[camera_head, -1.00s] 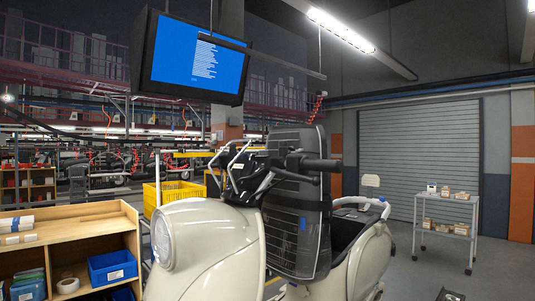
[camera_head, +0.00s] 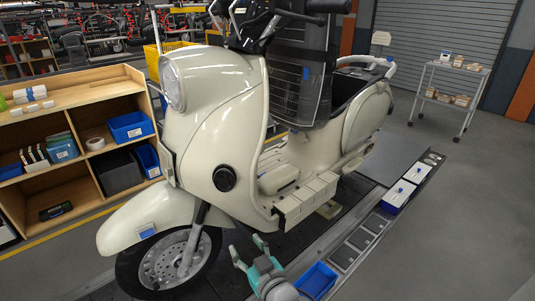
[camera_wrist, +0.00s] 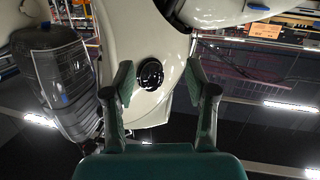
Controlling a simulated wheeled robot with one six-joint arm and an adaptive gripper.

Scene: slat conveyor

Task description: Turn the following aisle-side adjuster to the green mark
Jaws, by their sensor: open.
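A cream scooter (camera_head: 225,120) fills the middle of the head view, with a round black knob-like part (camera_head: 224,179) on its front panel. The wrist view shows this round black part (camera_wrist: 150,74) between my fingers in the picture, some distance beyond them. I cannot tell for sure that it is the adjuster, and I can make out no green mark. My gripper (camera_head: 249,251) is open and empty, low beside the front wheel (camera_head: 170,262). It also shows in the wrist view (camera_wrist: 160,78), fingers wide apart and apart from the scooter.
A wooden shelf (camera_head: 95,95) with blue bins stands at the left. A low rail with a blue tray (camera_head: 317,281) and white boxes (camera_head: 398,194) runs along the scooter's right side. A small cart (camera_head: 449,88) stands at the back right. The grey floor at right is clear.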

